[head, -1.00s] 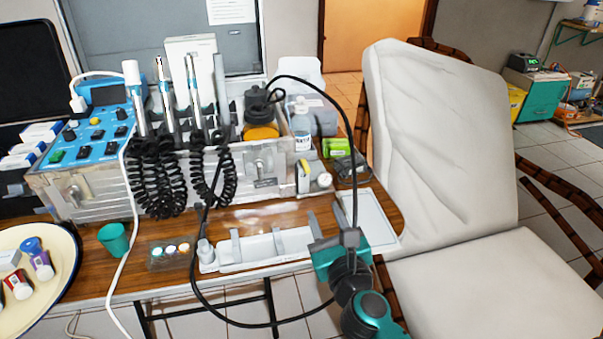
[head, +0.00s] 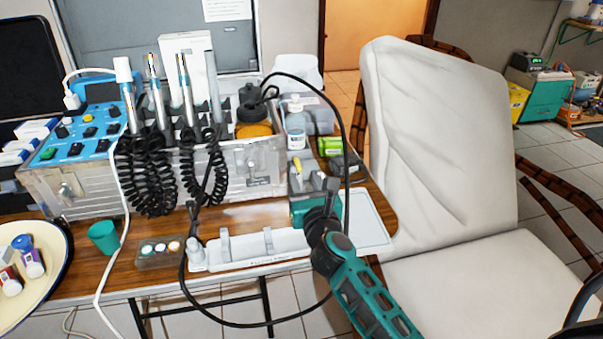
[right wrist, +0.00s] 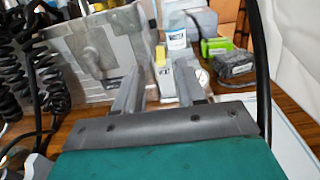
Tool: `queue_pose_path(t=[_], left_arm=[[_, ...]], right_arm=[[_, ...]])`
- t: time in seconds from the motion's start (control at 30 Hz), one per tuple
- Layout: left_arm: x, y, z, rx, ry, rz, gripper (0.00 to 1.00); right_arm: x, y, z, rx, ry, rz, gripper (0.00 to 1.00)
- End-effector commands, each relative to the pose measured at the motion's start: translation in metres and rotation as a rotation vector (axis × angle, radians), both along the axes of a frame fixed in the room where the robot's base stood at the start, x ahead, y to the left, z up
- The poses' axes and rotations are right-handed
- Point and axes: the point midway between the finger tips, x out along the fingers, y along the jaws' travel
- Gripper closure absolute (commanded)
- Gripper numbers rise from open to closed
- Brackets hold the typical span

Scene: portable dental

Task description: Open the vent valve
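A small grey block with an upright yellow lever (head: 297,165) and a round white gauge stands on the table right of the metal case; I take it for the vent valve. In the right wrist view the yellow lever (right wrist: 160,56) shows between my finger lines, with the gauge (right wrist: 201,78) just right of it. My right gripper (head: 307,182) is open, in front of the block and partly hiding it. Its two fingers (right wrist: 158,72) point forward, apart. I cannot tell whether they touch the block. My left gripper is not in view.
The metal case (head: 225,170) with coiled-cord handpieces stands at left. A bottle (head: 296,125) and a green box (head: 331,146) are behind the block. A black hose (head: 347,125) loops close to my right gripper. A white tray (head: 365,225) and a holder (head: 250,246) lie in front.

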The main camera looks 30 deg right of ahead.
Motion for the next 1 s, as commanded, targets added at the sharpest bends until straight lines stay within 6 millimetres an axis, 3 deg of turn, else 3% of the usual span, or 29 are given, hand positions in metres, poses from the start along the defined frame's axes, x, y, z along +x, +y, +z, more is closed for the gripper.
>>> queue_pose_path(t=[0.2,0.63,1.0], left_arm=[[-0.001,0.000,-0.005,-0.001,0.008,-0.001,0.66],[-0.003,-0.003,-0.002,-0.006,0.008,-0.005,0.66],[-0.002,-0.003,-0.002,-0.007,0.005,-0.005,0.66]], right_arm=[[0.027,-0.007,0.000,-0.002,0.000,0.000,0.61],[0.034,-0.009,0.000,-0.001,0.000,0.001,0.62],[0.034,-0.009,0.000,-0.001,0.000,0.001,0.97]])
